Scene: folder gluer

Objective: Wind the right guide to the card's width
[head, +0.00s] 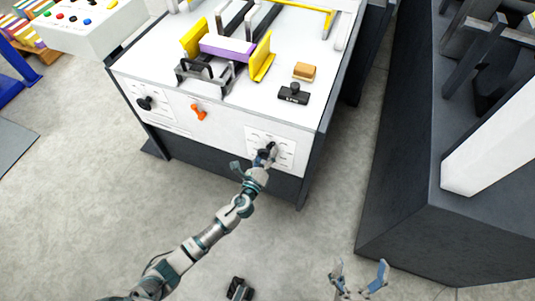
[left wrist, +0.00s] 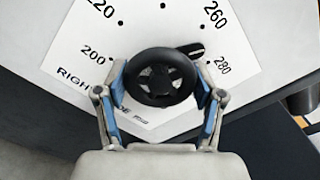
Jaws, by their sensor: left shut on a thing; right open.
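The black round hand knob (left wrist: 160,77) sits on a white dial plate (left wrist: 72,45) marked 200, 220, 260 and 280 and lettered RIGHT. Its black pointer (left wrist: 194,49) lies between the 260 and 280 dots. My left gripper (left wrist: 162,88) is shut on the knob, one finger on each side; in the head view the left gripper (head: 265,158) is at the machine's front right panel. On top, a purple card (head: 228,47) lies between the left yellow guide (head: 193,38) and the right yellow guide (head: 262,58); any gap is too small to tell. My right gripper (head: 360,280) is open and empty above the floor.
The front panel also holds a second black knob (head: 146,103) and an orange lever (head: 198,111). A tan block (head: 304,71) and a black stamp-like item (head: 293,93) lie on the machine top. A dark machine (head: 440,220) stands at right, with bare floor between.

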